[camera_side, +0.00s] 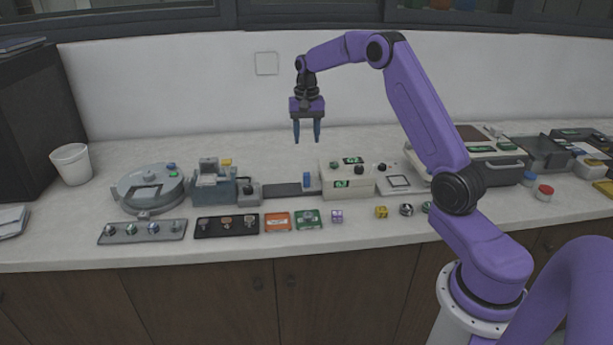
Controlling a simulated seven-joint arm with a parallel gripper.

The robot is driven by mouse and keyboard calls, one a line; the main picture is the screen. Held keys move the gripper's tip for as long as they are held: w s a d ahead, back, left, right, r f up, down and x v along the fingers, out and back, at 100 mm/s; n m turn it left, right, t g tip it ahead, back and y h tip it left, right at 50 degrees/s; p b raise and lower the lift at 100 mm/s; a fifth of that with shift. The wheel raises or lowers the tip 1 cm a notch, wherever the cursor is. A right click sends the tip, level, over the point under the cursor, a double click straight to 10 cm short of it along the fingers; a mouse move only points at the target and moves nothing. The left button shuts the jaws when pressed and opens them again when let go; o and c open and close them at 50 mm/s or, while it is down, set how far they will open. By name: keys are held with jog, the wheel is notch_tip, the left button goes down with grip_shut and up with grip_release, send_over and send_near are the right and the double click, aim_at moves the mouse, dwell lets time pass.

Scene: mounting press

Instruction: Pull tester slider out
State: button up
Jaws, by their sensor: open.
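A cream box (335,186), apparently the tester, stands in the middle of the counter with a green label and dark knobs. A flat dark strip (283,190) extends from its left side. A small upright blue block (307,180) stands at the strip's right end, close to the box; it looks like the slider's handle, though I cannot tell for sure. My gripper (307,140) points down with its two blue fingers apart and empty. In the picture it is above the blue block and clear of it.
A grey-blue press (213,187) and a small grey block (249,193) stand left of the strip. A round grey machine (150,188) is farther left. Trays of small parts, coloured cards and dice line the front. A cream unit (400,181) stands right of the tester.

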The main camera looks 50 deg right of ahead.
aim_at(306, 173)
notch_tip(306, 173, down, 14)
jog(key=shift+f, duration=0.15)
dwell(0.3)
